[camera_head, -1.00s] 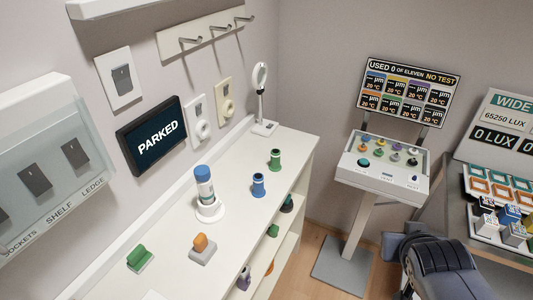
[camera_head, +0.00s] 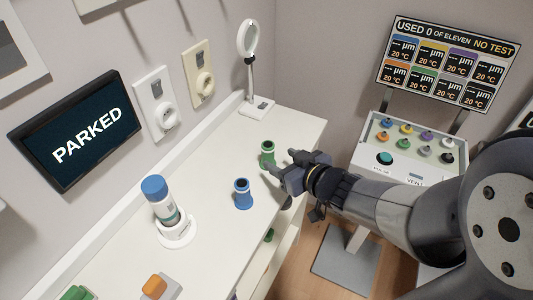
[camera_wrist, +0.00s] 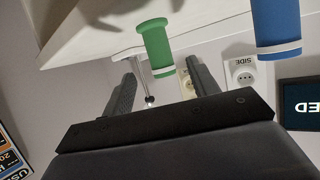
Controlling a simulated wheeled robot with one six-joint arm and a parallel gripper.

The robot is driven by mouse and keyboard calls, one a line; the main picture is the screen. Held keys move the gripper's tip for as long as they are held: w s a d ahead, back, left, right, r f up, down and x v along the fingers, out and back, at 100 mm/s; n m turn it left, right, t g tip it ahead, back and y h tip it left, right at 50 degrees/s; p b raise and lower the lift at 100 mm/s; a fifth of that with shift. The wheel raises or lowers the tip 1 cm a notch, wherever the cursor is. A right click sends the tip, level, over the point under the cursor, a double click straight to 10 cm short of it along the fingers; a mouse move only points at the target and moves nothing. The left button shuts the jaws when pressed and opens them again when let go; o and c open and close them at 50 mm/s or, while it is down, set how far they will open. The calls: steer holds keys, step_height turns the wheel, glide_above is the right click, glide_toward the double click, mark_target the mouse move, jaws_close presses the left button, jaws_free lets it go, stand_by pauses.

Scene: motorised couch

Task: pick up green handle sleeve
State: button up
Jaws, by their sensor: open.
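The green handle sleeve (camera_head: 267,154) stands upright on the white counter, toward its far right end. My gripper (camera_head: 279,162) is open beside it, with the fingers reaching in from the right and partly overlapping the sleeve's lower part in the head view. In the wrist view the green sleeve (camera_wrist: 156,47) appears upside down, ahead of and between the two open fingers of my gripper (camera_wrist: 163,85). The fingers are not closed on it. Whether they touch it cannot be told.
A blue sleeve (camera_head: 243,194) stands close by on the counter (camera_head: 222,240). A blue-capped bottle (camera_head: 161,201) stands in a white holder, left. A round mirror on a stand (camera_head: 252,75) is behind the green sleeve. A pedestal panel (camera_head: 412,147) stands to the right.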

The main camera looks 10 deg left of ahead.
mark_target(272, 155)
steer(key=x, duration=0.3)
steer(key=shift+a+f, duration=0.1)
steer(key=shift+r+b+x, duration=0.2)
steer(key=shift+r+x, duration=0.05)
steer(key=shift+x, duration=1.1)
steer(key=shift+r+b+x, duration=0.2)
steer(key=shift+r+x, duration=0.05)
steer(key=shift+x, duration=1.05)
steer(key=shift+w+a, duration=0.1)
steer(key=shift+w, duration=0.05)
steer(key=shift+c, duration=0.4)
steer(key=c, duration=1)
